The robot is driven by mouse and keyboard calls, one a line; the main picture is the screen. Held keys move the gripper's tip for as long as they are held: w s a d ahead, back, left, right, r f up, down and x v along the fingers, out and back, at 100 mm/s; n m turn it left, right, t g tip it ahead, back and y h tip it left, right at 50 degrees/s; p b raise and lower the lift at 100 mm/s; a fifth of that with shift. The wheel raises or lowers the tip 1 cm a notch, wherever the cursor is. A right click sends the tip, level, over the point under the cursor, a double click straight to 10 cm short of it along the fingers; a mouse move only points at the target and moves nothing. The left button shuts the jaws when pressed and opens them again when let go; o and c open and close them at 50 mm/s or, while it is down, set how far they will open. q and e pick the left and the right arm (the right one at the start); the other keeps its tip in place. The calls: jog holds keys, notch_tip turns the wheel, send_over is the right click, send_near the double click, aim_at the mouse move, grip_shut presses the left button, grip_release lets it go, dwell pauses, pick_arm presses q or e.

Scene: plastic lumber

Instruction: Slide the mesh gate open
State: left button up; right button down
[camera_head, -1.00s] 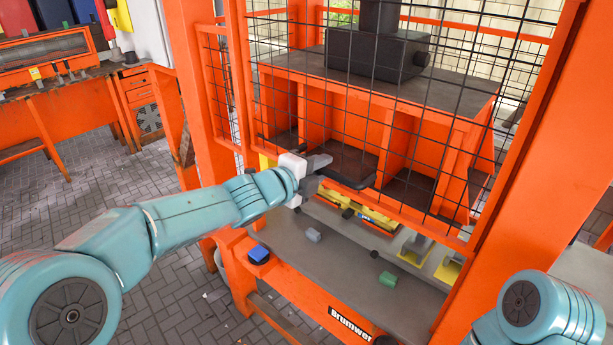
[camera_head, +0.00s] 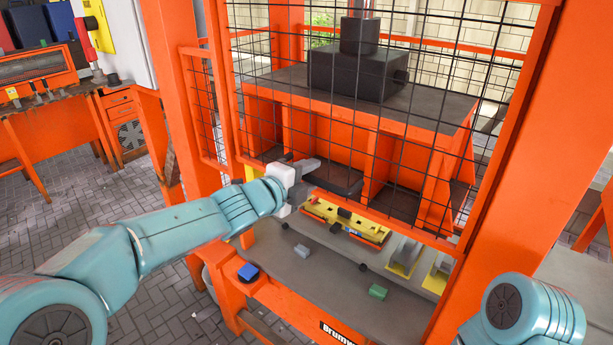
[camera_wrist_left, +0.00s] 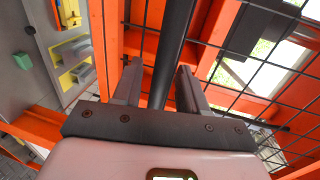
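The mesh gate (camera_head: 461,246) is a black wire grid in an orange frame across the front of the orange press. A dark bar handle (camera_head: 340,186) sits low on it. My left gripper (camera_head: 308,166) is at the handle's left end, at the gate's lower edge. In the left wrist view the handle bar (camera_wrist_left: 172,62) runs between the two spread fingers (camera_wrist_left: 160,88). A gap shows on the left finger's side, so the fingers do not look clamped. My right gripper is out of view; only part of my right arm shows at lower right.
Orange posts (camera_head: 505,170) flank the gate. An orange workbench stands at far left.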

pick_arm(q)
jog(key=shift+a, duration=0.1)
jog(key=shift+s+a, duration=0.25)
jog(key=shift+s, duration=0.05)
jog(key=b+v, duration=0.1)
jog(key=v, duration=1.4)
jog(key=shift+s, duration=0.25)
